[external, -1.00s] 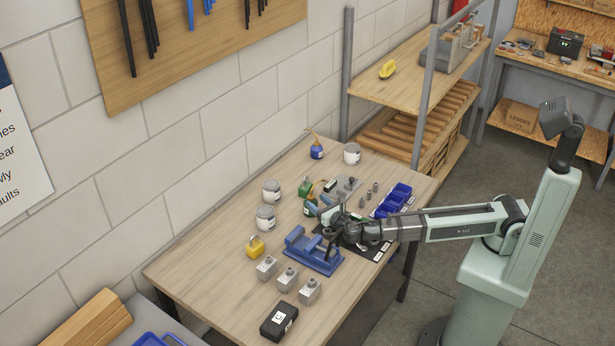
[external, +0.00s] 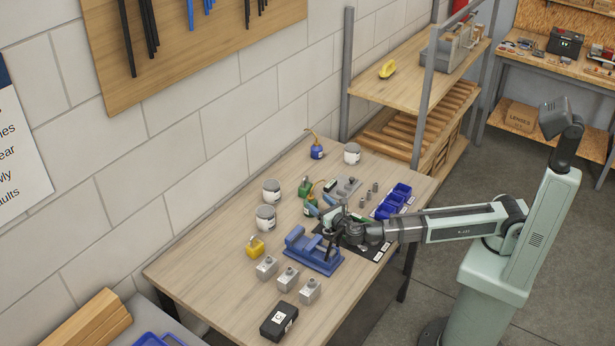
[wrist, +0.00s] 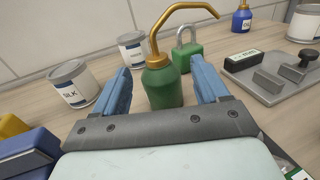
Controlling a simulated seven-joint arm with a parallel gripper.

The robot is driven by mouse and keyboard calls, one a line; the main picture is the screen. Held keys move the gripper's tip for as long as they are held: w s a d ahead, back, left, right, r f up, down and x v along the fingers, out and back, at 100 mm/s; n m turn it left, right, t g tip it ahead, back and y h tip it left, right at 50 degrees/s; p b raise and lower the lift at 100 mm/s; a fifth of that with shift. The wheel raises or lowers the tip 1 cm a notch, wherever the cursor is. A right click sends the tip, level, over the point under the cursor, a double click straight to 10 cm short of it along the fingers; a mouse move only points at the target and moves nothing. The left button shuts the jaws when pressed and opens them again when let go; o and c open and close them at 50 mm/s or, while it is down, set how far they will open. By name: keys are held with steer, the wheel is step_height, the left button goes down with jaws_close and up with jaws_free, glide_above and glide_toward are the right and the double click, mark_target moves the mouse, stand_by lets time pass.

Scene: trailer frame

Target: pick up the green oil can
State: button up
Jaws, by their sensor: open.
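The green oil can (wrist: 164,86) has a brass neck and a long curved spout, and it stands upright on the workbench. In the wrist view it is between the two blue fingers of my gripper (wrist: 160,68), a little beyond the palm. The fingers are open, with a visible gap on each side of the can. In the external view my gripper (external: 320,206) is low over the bench at the can (external: 309,209), which is partly hidden by the fingers.
A green padlock (wrist: 188,56) stands just behind the can. White labelled tins (wrist: 74,84) stand to its left. A grey metal fixture (wrist: 270,76) lies to the right. A blue vise (external: 314,252) and a yellow padlock (external: 255,247) are nearby. A blue oil can (external: 317,152) is farther back.

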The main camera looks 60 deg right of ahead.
steer(key=shift+r, duration=0.1)
step_height(320, 180, up, 12)
step_height(320, 180, up, 3)
steer(key=n+t+y, duration=0.1)
steer(key=n+y, duration=0.6)
steer(key=y, duration=0.5)
glide_above(311, 197)
steer(key=w+a, duration=0.4)
steer(key=w, duration=0.1)
steer(key=s+d+f+n+g+y, duration=0.1)
steer(key=d+n+g+y, duration=0.1)
steer(key=n+g+y, duration=0.1)
steer(key=s+d+f+n+g+y, duration=0.1)
steer(key=s+d+n+g+y, duration=0.1)
steer(key=g, duration=0.5)
steer(key=s+d+f+n+g+y, duration=0.1)
steer(key=s+d+n+g+y, duration=0.1)
steer(key=n+y, duration=0.4)
steer(key=shift+d+n+g, duration=0.7)
steer(key=shift+g, duration=0.7)
steer(key=shift+s+d+f, duration=0.1)
steer(key=shift+s+f, duration=0.1)
steer(key=shift+f, duration=5.85)
steer(key=shift+w+a, duration=0.25)
steer(key=shift+a, duration=1)
steer(key=shift+w+a, duration=0.25)
steer(key=shift+a, duration=1)
jaws_close()
